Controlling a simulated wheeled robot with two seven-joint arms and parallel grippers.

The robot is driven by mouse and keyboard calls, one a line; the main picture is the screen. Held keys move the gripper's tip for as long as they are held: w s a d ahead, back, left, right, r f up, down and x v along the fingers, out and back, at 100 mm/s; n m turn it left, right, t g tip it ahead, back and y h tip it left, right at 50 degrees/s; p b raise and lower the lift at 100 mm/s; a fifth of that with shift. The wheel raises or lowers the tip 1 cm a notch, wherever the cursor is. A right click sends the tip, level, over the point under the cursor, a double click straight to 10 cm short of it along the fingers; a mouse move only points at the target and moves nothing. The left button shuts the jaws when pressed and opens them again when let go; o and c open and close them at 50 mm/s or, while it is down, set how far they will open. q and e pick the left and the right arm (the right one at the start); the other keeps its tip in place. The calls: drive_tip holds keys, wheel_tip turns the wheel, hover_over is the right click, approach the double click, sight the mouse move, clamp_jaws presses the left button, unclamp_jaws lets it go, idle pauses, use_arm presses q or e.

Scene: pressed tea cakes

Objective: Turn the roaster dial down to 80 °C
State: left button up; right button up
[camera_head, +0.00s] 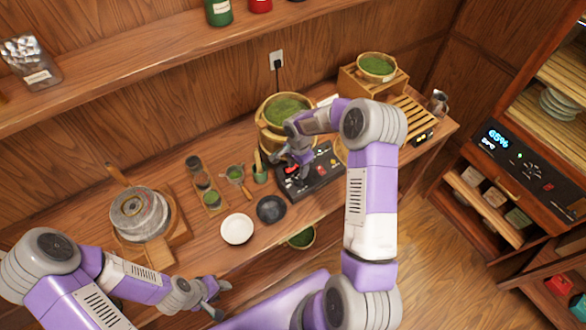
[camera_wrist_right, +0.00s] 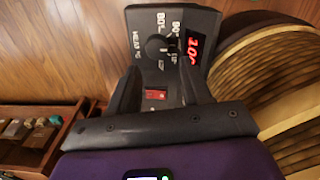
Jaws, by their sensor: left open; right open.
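The black roaster control panel (camera_head: 325,172) stands on the wooden counter below the green-filled roaster basket (camera_head: 286,108). In the right wrist view, the panel (camera_wrist_right: 190,18) carries a round black dial (camera_wrist_right: 157,45), a red switch (camera_wrist_right: 155,94) and a red lit display (camera_wrist_right: 194,46). The digits look like 100, but are tilted and partly cut off. My right gripper (camera_head: 290,168) is over the panel; in its wrist view the open fingers (camera_wrist_right: 160,80) point at the dial, which appears between and just beyond the tips. Contact cannot be told. My left gripper (camera_head: 216,296) is open and empty at the counter's front edge.
A white dish (camera_head: 237,229) and black dish (camera_head: 271,209) lie left of the panel. A stone mill (camera_head: 139,214) stands further left. A slatted wooden tray (camera_head: 405,122) is right of the panel. A cabinet with a lit display (camera_head: 497,138) stands at right.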

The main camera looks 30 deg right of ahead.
sight(298, 180)
drive_tip(key=f, duration=0.5)
drive_tip(key=shift+s+f+p, duration=0.1)
drive_tip(key=shift+s+p, duration=0.2)
drive_tip(key=shift+f, duration=0.7)
drive_tip(key=c, duration=0.8)
drive_tip(key=shift+o, duration=0.2)
drive_tip(key=shift+w+f+n+b, duration=0.1)
drive_tip(key=shift+f+n+b, duration=0.05)
drive_tip(key=shift+n+b, duration=1.25)
drive_tip(key=n+b, duration=0.3)
drive_tip(key=n, duration=0.1)
drive_tip(key=shift+n, duration=0.3)
drive_tip(key=n+b, duration=0.2)
drive_tip(key=n, duration=0.2)
drive_tip(key=shift+n+b, duration=0.45)
drive_tip(key=shift+n, duration=1.85)
